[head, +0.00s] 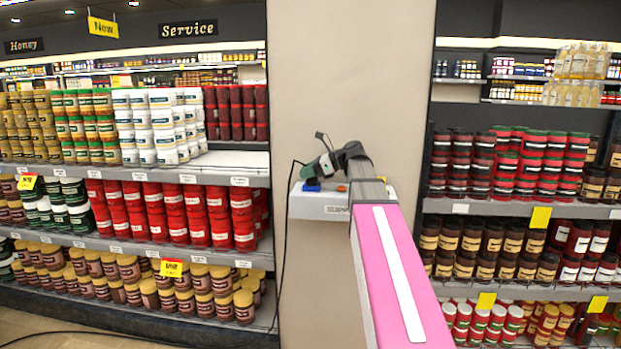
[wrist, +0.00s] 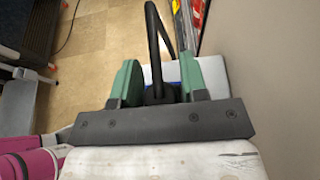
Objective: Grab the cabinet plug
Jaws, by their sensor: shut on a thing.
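My gripper (head: 320,168) is at the top of a small white cabinet (head: 322,210) on the beige pillar, in the head view. In the wrist view its two green fingers stand on either side of a black plug (wrist: 160,94), and the gripper is shut on it. A black cable (wrist: 153,40) rises from the plug in a loop. The plug's lower part is hidden by the gripper's dark bar. In the head view a blue part (head: 312,185) sits on the cabinet just below the fingers, with an orange part (head: 342,188) to its right.
The beige pillar (head: 350,80) stands right behind the cabinet. Shelves of jars flank it on the left (head: 140,215) and right (head: 520,220). A black cable (head: 280,270) hangs down beside the cabinet to the floor. Open tiled floor (wrist: 100,50) shows in the wrist view.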

